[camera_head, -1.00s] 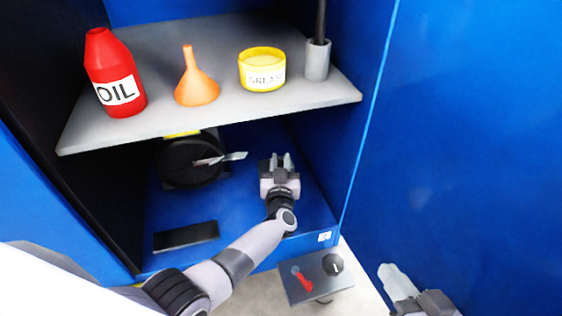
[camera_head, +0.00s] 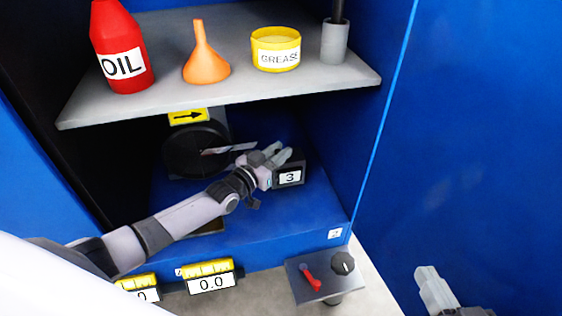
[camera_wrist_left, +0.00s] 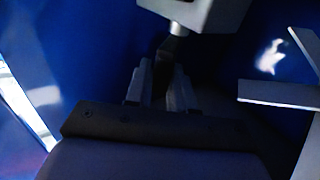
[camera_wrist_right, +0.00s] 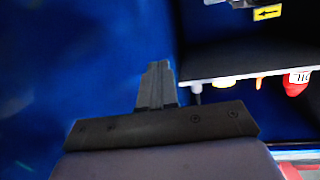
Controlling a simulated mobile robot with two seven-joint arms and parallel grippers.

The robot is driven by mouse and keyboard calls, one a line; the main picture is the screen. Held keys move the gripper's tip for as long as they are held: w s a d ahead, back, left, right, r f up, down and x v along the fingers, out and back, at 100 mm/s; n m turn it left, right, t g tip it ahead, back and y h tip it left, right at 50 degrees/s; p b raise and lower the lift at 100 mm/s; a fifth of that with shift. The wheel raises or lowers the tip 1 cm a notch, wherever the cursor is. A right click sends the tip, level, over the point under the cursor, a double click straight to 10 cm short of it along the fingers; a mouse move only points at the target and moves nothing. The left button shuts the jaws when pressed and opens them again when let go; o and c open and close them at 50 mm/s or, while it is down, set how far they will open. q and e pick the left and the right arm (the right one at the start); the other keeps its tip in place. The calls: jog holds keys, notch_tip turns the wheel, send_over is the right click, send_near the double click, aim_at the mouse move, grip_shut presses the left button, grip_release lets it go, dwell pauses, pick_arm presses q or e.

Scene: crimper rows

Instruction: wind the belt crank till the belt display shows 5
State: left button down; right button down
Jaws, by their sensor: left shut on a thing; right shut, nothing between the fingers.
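The belt display (camera_head: 290,178) is a dark box on the blue cabinet floor and reads 3. My left gripper (camera_head: 281,153) is just above and behind it in the head view, inside the cabinet under the shelf. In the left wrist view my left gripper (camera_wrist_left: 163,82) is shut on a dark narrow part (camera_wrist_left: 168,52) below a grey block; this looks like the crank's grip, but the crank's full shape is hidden. My right gripper (camera_head: 427,275) is shut and empty in front of the right blue panel; the right wrist view also shows its closed fingers (camera_wrist_right: 157,82).
A grey shelf (camera_head: 150,108) above holds an oil bottle (camera_head: 118,45), orange funnel (camera_head: 205,60), grease tin (camera_head: 276,50) and grey cup (camera_head: 335,42). A black wheel (camera_head: 190,150) stands left, below a yellow arrow sign (camera_head: 188,116). A box with a red lever (camera_head: 310,280) sits in front.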

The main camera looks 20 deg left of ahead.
pick_arm(q)
jog(key=shift+w+a+r+m+h, duration=0.1)
jog(key=shift+w+r+m+h, duration=0.1)
jog(key=shift+r+m+h, duration=0.3)
jog(key=shift+f+g+h, duration=0.2)
jog(key=shift+g+h, duration=0.1)
jog(key=shift+h, duration=0.1)
pick_arm(e)
jog(key=shift+d+r, duration=0.1)
jog(key=shift+d, duration=0.1)
pick_arm(q)
jog(key=shift+a+f+g, duration=0.1)
jog(key=shift+a+g, duration=0.2)
pick_arm(e)
jog(key=shift+t, duration=0.3)
pick_arm(q)
jog(key=c, duration=1.1)
grip_release()
jog(key=shift+s, duration=0.1)
jog(key=shift+f, duration=0.1)
pick_arm(e)
jog(key=shift+s, duration=0.1)
pick_arm(q)
jog(key=shift+s, duration=0.2)
pick_arm(e)
jog(key=shift+r, duration=0.15)
